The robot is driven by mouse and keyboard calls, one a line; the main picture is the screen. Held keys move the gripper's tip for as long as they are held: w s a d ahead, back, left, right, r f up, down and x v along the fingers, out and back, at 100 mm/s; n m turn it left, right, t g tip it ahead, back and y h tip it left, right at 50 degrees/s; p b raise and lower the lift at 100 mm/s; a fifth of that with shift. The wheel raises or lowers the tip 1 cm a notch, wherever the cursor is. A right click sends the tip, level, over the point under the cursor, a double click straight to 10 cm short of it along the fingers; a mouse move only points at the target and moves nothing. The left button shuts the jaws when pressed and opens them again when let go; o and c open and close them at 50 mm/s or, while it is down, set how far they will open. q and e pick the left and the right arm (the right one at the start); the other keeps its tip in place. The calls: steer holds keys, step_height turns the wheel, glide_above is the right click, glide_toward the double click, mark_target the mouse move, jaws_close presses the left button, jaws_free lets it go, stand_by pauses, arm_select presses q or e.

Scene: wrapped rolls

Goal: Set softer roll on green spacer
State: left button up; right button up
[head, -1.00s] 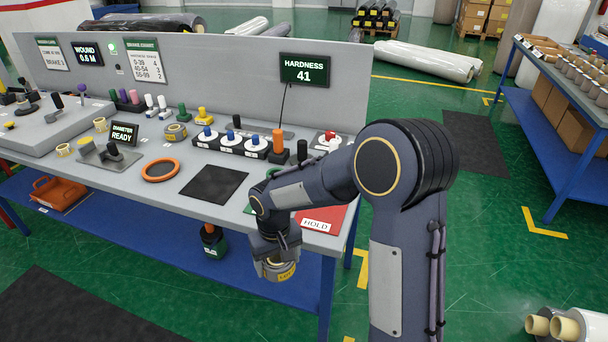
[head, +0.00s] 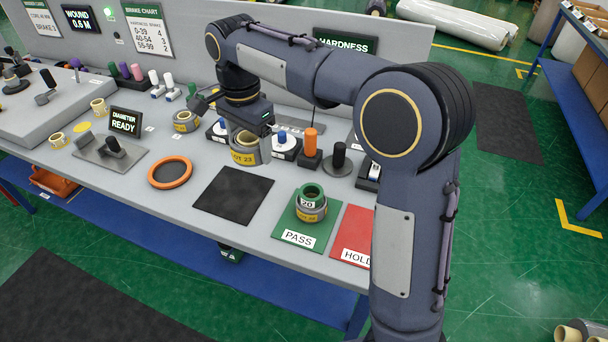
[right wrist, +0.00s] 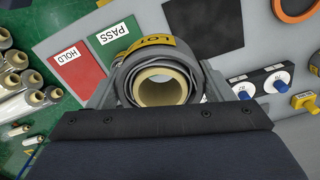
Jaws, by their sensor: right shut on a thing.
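My right gripper (head: 245,128) is shut on a grey wrapped roll (head: 245,150) with a tan core and a yellow label that seems to read LOT 23. The roll is upright behind the black pad; I cannot tell whether it touches the table. In the right wrist view the fingers flank the held roll (right wrist: 160,82). A green ring-shaped spacer (head: 311,191) marked 20 sits on top of another grey roll (head: 311,213) with a yellow label. That stack stands on the green PASS mat (head: 325,239), right of my gripper and nearer the front edge. My left gripper is out of view.
The red HOLD mat (head: 355,228) lies right of PASS, partly behind my arm. The black pad (head: 234,194) is bare. An orange ring (head: 170,172) lies left of it. Another labelled roll (head: 186,121) stands at the back left. Blue-knobbed blocks and an orange post (head: 311,142) stand behind.

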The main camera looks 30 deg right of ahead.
steer(key=s+d+f, duration=0.5)
steer(key=d+f, duration=0.6)
steer(key=f, duration=0.1)
steer(key=shift+d+f, duration=0.2)
steer(key=shift+d, duration=0.2)
steer(key=shift+f+b, duration=0.3)
steer(key=shift+f, duration=0.05)
steer(key=o, duration=1.2)
steer(key=shift+c, duration=0.2)
steer(key=shift+r, duration=0.1)
